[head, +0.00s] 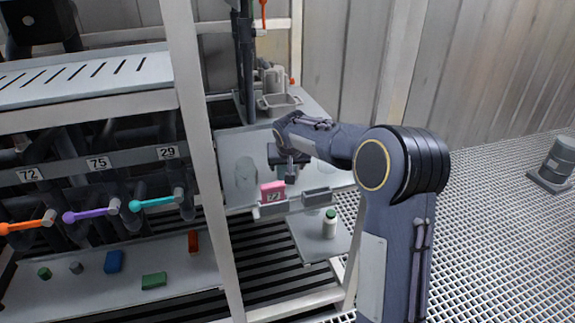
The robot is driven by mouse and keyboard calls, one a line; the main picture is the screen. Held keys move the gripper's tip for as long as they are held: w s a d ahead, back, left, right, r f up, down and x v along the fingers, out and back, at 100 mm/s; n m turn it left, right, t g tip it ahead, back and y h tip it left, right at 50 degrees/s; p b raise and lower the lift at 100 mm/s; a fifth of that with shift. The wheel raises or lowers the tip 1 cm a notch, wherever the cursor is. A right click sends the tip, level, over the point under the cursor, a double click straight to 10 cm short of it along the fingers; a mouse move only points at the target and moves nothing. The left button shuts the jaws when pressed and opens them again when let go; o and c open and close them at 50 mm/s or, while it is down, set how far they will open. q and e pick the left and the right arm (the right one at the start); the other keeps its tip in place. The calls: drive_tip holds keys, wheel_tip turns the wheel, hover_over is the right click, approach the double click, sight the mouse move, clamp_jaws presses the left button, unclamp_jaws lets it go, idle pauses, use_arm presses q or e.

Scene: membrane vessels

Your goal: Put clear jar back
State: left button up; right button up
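A clear jar-like shape (246,174), faint and see-through, stands on the pale shelf (226,146) left of my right gripper. Another faint, see-through shape (329,170) shows to the right of the gripper; I cannot tell whether it is a jar. My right gripper (289,176) points down over the middle of this shelf, behind a pink block (272,188). A dark greenish patch shows by its fingers. The fingers are small and partly hidden, so I cannot tell whether they hold anything. My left gripper is not in view.
Frame posts (203,150) stand at the left. Coloured valve handles (152,202) and small blocks (113,261) are at lower left.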

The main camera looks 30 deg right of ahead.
drive_tip(key=shift+o, duration=1.1)
drive_tip(key=shift+r, duration=0.2)
drive_tip(key=p+v, duration=0.1)
drive_tip(key=v, duration=1.1)
drive_tip(key=s+a+f+n+y, duration=0.1)
drive_tip(key=s+a+f+y, duration=0.1)
drive_tip(key=s, duration=0.8)
drive_tip(key=s+a+f+n+y, duration=0.1)
drive_tip(key=s+a+f+y, duration=0.1)
drive_tip(key=s+a+f, duration=0.2)
drive_tip(key=s+a+f+n+y, duration=0.1)
drive_tip(key=s+a, duration=0.7)
drive_tip(key=s, duration=1)
wheel_tip(320, 180, down, 3)
drive_tip(key=shift+r+y, duration=0.2)
drive_tip(key=shift+y, duration=0.6)
